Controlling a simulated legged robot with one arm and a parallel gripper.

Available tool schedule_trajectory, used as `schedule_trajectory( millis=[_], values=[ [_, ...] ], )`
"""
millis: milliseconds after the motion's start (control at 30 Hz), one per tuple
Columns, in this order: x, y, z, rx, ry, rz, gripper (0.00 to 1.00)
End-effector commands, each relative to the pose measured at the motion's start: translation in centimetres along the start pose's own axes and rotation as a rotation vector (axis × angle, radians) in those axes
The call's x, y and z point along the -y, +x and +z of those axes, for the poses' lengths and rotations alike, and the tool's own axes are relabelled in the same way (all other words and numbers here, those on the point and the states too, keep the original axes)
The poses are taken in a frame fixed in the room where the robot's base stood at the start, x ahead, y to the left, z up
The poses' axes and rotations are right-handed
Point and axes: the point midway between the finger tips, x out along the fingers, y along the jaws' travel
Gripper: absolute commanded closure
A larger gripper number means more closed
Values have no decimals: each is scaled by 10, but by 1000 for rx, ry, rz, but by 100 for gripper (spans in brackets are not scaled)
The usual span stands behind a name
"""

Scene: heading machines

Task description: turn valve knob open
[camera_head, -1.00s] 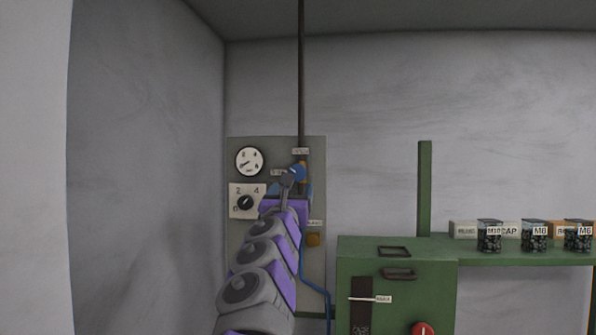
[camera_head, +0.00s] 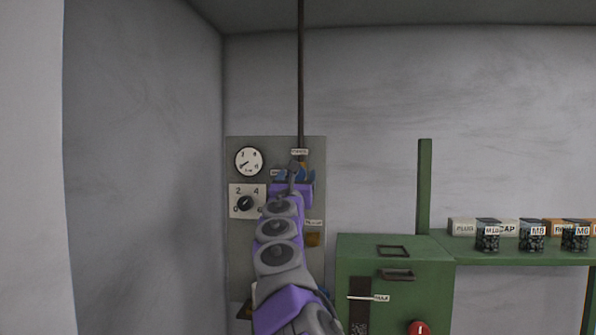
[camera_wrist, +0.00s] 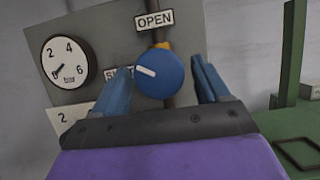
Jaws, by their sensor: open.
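The round blue valve knob (camera_wrist: 162,86) faces me in the wrist view, on the grey panel. Its white pointer mark runs toward the upper left, on the side of the partly hidden SHUT label (camera_wrist: 110,74). The OPEN label (camera_wrist: 154,20) is above the knob. My gripper (camera_wrist: 162,67) is open, with one blue finger on the left of the knob and one on the right, and gaps show on both sides. I cannot tell whether the fingertips reach around it in depth. In the head view my gripper (camera_head: 293,174) covers most of the knob.
The panel (camera_head: 275,146) also carries a gauge (camera_head: 248,161) and a black dial (camera_head: 245,204) left of my arm. A green cabinet (camera_head: 400,258) stands at the lower right, with a shelf of several small boxes beyond it. A wall stands close on the left.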

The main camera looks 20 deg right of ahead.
Motion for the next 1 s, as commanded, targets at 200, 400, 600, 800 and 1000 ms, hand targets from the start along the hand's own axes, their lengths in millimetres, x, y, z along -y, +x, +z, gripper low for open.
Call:
schedule_trajectory(
  millis=[200, 400, 600, 800, 1000],
  values=[
    [0, 17, 0, -3, 3, 1, 25],
    [0, 25, 0, -2, 2, 1, 25],
    [0, 27, -1, -1, 1, 0, 25],
    [0, 27, 0, -1, 0, -1, 25],
    [0, 27, -1, -1, 0, -1, 44]
  ],
)
